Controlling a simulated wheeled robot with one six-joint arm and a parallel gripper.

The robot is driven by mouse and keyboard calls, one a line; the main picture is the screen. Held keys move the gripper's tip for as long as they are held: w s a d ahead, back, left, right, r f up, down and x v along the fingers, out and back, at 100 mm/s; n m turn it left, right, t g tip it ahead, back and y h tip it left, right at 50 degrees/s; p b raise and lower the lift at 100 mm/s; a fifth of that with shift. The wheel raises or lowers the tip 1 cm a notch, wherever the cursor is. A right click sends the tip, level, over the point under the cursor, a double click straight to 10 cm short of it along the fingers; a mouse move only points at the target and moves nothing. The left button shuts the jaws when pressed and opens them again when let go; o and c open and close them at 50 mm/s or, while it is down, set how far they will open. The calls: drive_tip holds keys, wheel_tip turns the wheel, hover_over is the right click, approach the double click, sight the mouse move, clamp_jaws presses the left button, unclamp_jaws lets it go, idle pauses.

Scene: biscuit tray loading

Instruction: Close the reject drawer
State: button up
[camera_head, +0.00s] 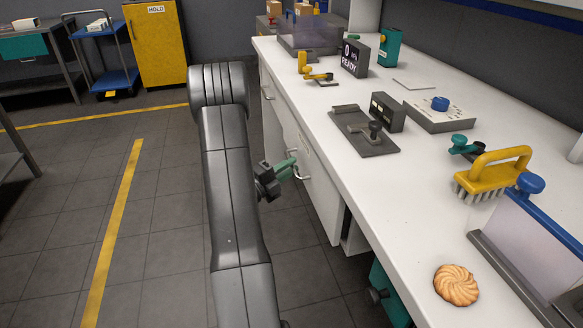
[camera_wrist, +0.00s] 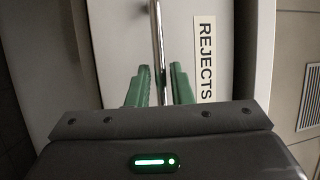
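The reject drawer is in the wrist view as a pale front (camera_wrist: 120,30) with a black-on-white REJECTS label (camera_wrist: 205,60), which reads sideways. Its metal bar handle (camera_wrist: 157,40) runs upright in that picture. My gripper (camera_wrist: 160,82) has green fingers, one on each side of the handle, with gaps between them and the bar. It is open. In the head view my gripper (camera_head: 289,168) is at the handle on the side of the white bench, and the drawer front (camera_head: 318,190) is partly hidden by my arm. How far the drawer stands out is hard to tell.
The white bench top (camera_head: 330,80) holds a yellow brush (camera_head: 492,175), a biscuit (camera_head: 456,285), a READY display (camera_head: 354,58) and small fixtures. A teal container (camera_head: 388,295) is under the bench. The tiled floor left of my arm is clear, with yellow lines (camera_head: 115,225).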

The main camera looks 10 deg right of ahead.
drive_tip(key=shift+w+d+r, duration=0.15)
drive_tip(key=shift+w+d, duration=0.05)
drive_tip(key=shift+d, duration=0.3)
clamp_jaws()
drive_tip(key=shift+d+p, duration=0.5)
drive_tip(key=shift+d, duration=0.3)
unclamp_jaws()
drive_tip(key=shift+a, duration=0.1)
